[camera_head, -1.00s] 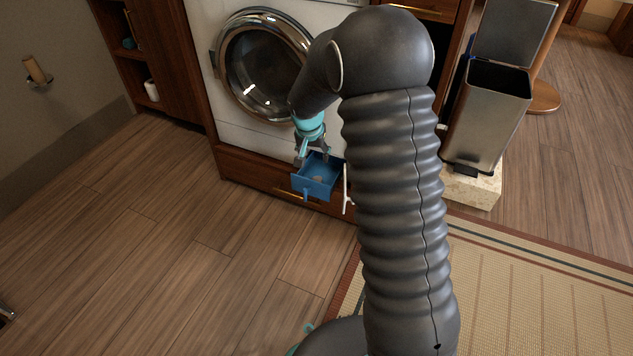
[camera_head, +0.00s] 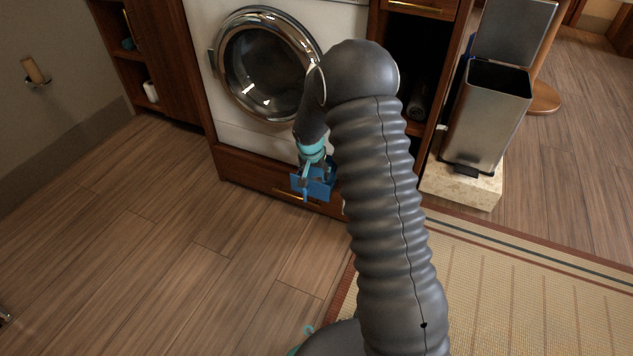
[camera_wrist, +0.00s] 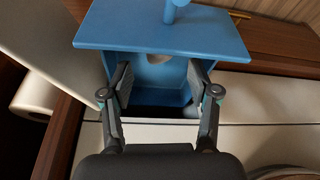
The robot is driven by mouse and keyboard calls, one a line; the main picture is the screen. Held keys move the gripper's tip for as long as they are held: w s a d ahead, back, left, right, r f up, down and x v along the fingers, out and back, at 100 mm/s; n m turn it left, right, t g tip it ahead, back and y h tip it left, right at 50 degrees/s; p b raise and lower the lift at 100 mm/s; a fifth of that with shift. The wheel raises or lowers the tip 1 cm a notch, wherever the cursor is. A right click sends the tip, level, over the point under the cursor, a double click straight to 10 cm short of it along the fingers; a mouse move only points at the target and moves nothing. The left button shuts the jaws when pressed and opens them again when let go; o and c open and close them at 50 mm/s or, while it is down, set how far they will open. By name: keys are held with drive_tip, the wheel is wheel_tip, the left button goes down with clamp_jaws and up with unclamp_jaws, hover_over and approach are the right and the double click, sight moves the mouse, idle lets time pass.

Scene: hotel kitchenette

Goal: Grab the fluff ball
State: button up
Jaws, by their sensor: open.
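The fluff ball is a small beige lump (camera_wrist: 158,59) inside a blue open-topped drawer (camera_wrist: 160,28), seen in the wrist view close to the drawer's front wall. The drawer (camera_head: 308,185) also shows in the head view, low in front of the washing machine. My gripper (camera_wrist: 160,85) is open, its two fingers apart inside the drawer, one on each side of the ball's line. The ball lies beyond the fingertips with nothing touching it that I can see. In the head view my gripper (camera_head: 315,172) is over the drawer and hides the ball.
The washing machine (camera_head: 240,115) with its round glass door stands behind the drawer. A metal pedal bin (camera_head: 487,120) with its lid up stands on a stone block at right. Wooden floor (camera_head: 170,230) at left is clear; a woven mat lies at right.

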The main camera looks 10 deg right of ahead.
sight(316, 178)
drive_tip(key=x, duration=0.4)
drive_tip(key=c, duration=0.8)
drive_tip(key=shift+c, duration=0.2)
drive_tip(key=shift+r, duration=0.1)
